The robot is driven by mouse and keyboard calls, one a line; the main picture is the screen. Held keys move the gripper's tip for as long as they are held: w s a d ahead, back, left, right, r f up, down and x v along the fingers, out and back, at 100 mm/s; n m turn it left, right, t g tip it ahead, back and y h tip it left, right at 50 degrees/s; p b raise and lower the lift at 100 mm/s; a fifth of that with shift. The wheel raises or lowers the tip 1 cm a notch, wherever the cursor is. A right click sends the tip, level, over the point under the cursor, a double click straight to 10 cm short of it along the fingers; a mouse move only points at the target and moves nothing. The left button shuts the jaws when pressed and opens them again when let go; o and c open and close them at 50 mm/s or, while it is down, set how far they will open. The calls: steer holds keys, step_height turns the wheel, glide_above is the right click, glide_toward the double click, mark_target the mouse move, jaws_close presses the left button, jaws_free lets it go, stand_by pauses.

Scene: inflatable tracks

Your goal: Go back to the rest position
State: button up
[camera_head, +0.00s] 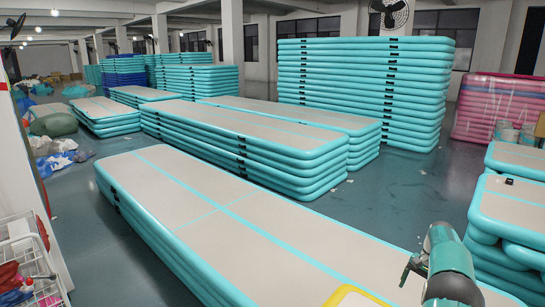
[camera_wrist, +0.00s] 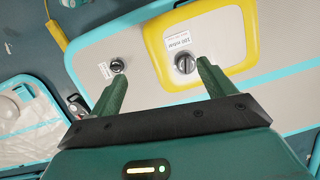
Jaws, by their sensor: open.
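My gripper (camera_wrist: 160,82) shows in the wrist view with its two green fingers spread apart and nothing between them. In the head view my arm is at the lower right, and part of the green gripper (camera_head: 407,270) shows above the nearest track. Beyond the fingers in the wrist view is a grey panel with a yellow border (camera_wrist: 157,60), a black round valve (camera_wrist: 184,64) and a white label. A second, smaller black valve (camera_wrist: 117,66) sits on the grey surface to its left. I cannot tell how far the fingers are from these surfaces.
A long teal-edged inflatable track (camera_head: 170,200) fills the foreground. Stacked tracks (camera_head: 245,150) lie behind it, with a tall stack (camera_head: 360,85) further back. More stacks (camera_head: 510,205) stand at the right. A white wire rack (camera_head: 30,265) is at lower left. Open floor (camera_head: 400,190) lies between stacks.

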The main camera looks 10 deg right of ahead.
steer(key=w+a+r+n+t+h, duration=0.1)
steer(key=a+r, duration=0.5)
steer(key=r, duration=0.2)
steer(key=a+r+n+h, duration=0.1)
steer(key=a+r+n, duration=0.1)
steer(key=a+r, duration=0.5)
steer(key=s+a+r+n+t, duration=0.2)
steer(key=s+a+r, duration=0.4)
steer(key=a+r, duration=0.55)
steer(key=s+a+r+n+t+h, duration=0.1)
steer(key=s+a+r+n+t, duration=0.3)
steer(key=s+a, duration=0.6)
steer(key=s+a+f+n, duration=0.1)
steer(key=s+a, duration=0.3)
steer(key=s, duration=0.3)
steer(key=s+a+f+n, duration=0.1)
steer(key=s+a+f, duration=0.1)
steer(key=s+a, duration=0.2)
steer(key=s, duration=0.3)
steer(key=shift+f+n, duration=0.15)
steer(key=shift+n, duration=0.15)
